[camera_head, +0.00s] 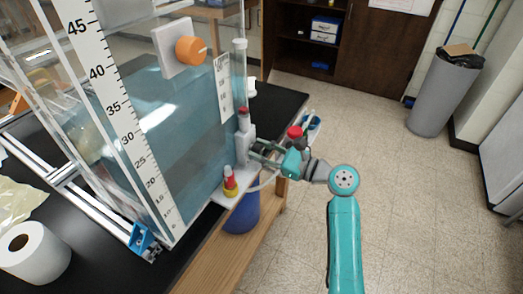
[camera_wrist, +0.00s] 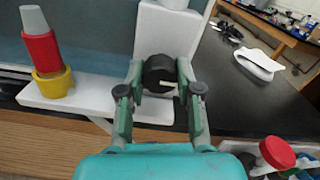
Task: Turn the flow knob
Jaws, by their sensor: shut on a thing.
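A black round knob (camera_wrist: 160,73) with a pale mark sits on the front of a white block (camera_wrist: 168,35) in the wrist view. I take it to be the flow knob. My gripper (camera_wrist: 160,78) has one finger on each side of the knob and is shut on it. In the head view my gripper (camera_head: 257,151) reaches in from the right to the white block (camera_head: 243,145) beside the tank. The knob is hidden there by the fingers.
A water tank (camera_head: 170,130) with a number scale stands left, with an orange knob (camera_head: 190,50) high on it. A red and yellow stacked piece (camera_wrist: 45,55) stands left of the block on a white shelf (camera_wrist: 90,97). A blue bucket (camera_head: 241,214) is below. Open floor lies right.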

